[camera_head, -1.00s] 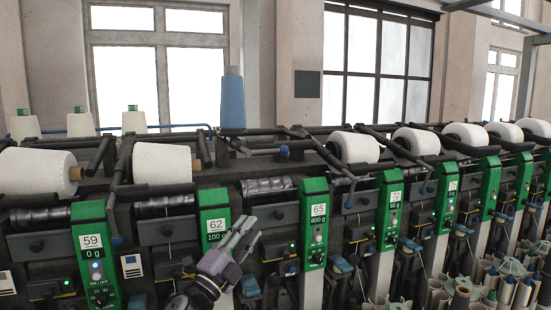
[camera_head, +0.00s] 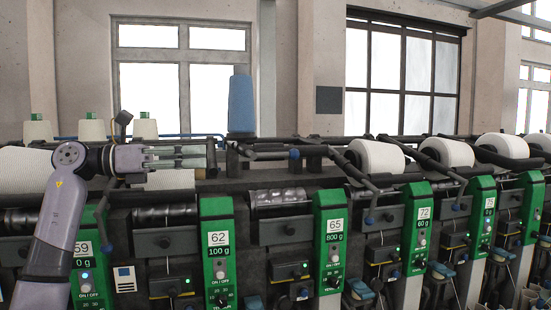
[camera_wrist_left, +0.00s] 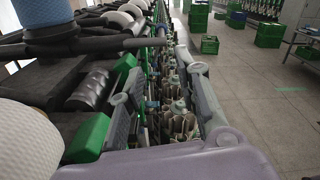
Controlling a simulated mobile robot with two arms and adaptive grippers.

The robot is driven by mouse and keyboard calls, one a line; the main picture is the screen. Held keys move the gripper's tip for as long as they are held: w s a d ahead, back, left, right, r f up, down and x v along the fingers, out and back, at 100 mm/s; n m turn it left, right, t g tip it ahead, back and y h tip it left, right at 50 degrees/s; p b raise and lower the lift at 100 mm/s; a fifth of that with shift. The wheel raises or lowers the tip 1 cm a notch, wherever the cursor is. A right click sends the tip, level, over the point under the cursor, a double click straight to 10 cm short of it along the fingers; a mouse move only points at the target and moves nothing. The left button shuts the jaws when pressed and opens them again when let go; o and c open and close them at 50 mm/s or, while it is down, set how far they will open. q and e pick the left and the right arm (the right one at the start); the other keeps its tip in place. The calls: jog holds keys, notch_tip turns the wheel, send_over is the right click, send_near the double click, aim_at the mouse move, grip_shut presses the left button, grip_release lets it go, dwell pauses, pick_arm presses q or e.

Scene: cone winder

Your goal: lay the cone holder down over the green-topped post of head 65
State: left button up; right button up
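Head 65's green-topped post (camera_head: 332,238) stands right of centre in the head view, its label reading 65 and 800 g. The dark cone holder (camera_head: 276,151) of that head is above and left of the post, raised behind the bare roller. It carries no white cone. My left gripper (camera_head: 206,156) is above head 62, left of the holder, with its fingers pointing right. The fingers are apart and empty. In the left wrist view the fingers (camera_wrist_left: 160,108) also stand apart, with the winder row beyond them. My right gripper is not in view.
A blue cone (camera_head: 241,104) stands upright behind the holder. Head 62's green panel (camera_head: 217,250) is below my gripper; head 72's (camera_head: 416,228) is to the right. White cones (camera_head: 376,155) lie along the row. The wrist view shows open floor (camera_wrist_left: 265,95) at right.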

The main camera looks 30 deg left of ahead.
aim_at(287, 154)
pick_arm(q)
jog(key=p+x, duration=0.5)
jog(key=x, duration=1.1)
jog(key=shift+s+d+r+p, duration=0.1)
jog(key=shift+r+p, duration=0.05)
jog(key=shift+p, duration=0.25)
jog(key=shift+w+d, duration=0.35)
jog(key=shift+w, duration=0.05)
jog(key=shift+c, duration=0.5)
grip_shut()
